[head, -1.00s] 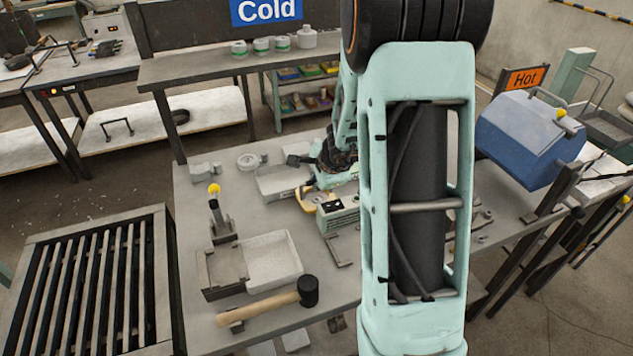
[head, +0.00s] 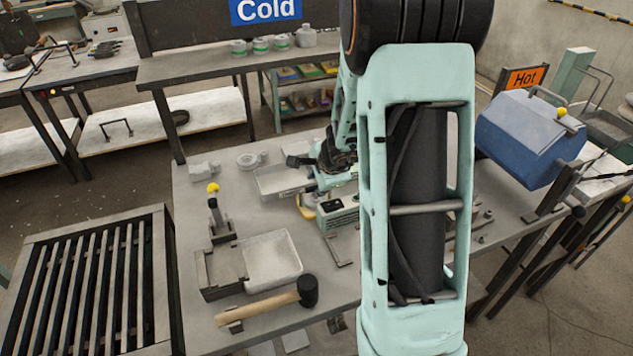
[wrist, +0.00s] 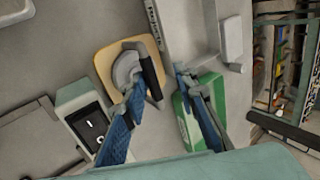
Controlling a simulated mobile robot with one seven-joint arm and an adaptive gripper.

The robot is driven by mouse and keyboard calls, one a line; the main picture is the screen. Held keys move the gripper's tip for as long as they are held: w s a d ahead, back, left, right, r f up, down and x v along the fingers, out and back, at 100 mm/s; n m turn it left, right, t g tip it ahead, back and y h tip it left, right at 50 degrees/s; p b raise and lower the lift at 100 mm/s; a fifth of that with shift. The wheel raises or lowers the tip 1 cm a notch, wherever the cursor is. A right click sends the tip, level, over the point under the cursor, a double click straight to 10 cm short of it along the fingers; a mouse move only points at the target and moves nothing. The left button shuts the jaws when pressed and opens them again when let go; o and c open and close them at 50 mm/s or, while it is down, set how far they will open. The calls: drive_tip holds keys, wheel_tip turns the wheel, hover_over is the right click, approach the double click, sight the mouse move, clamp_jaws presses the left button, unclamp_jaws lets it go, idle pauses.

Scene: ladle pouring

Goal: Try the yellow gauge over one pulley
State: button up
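In the wrist view a tan-yellow plate (wrist: 104,68) lies on the table with a round grey disc (wrist: 124,70) and a dark bar on it. The plate also shows in the head view (head: 306,208), partly hidden by my gripper. I cannot tell whether it is the yellow gauge, or whether the disc is a pulley. My gripper (wrist: 160,78) is open, its blue-padded fingers apart with nothing seen between the tips. Its left fingertip is near the disc and dark bar; its right finger overlaps a green box (wrist: 209,88) in the picture.
A switch box (wrist: 88,120) stands left of my fingers, and a pale tray (wrist: 185,35) lies beyond them. On the table are a mallet (head: 262,305), a white tray (head: 272,260) and a yellow-knobbed clamp (head: 217,215).

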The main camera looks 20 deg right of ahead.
drive_tip(key=v, duration=1.2)
idle(0.8)
